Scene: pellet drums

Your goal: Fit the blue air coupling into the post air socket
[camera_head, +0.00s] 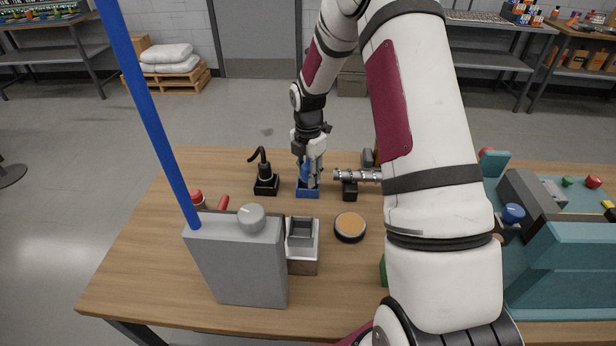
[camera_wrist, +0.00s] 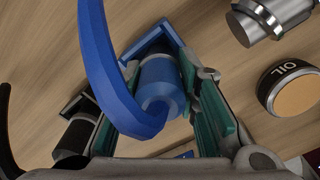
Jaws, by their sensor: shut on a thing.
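The blue air coupling (camera_wrist: 160,85) with its thick curved blue hose sits between the green-padded fingers of my gripper (camera_wrist: 165,90), shut on it. In the head view my gripper (camera_head: 310,176) points down over the blue holder (camera_head: 308,192), and the coupling (camera_head: 304,172) is partly covered by the fingers. The blue holder also shows just behind the coupling in the wrist view (camera_wrist: 150,40). I cannot tell whether the coupling still sits in the holder. A metal cylinder (camera_head: 352,175) lies level on a black block; I cannot tell whether it is the post air socket.
A black coupling (camera_head: 265,180) with a bent black hose stands in a black holder to the left. An oil tin (camera_head: 350,227) stands in front on the right. A grey box (camera_head: 240,262) with a knob and a blue pole (camera_head: 150,110) stand front left. A teal machine (camera_head: 565,265) is at right.

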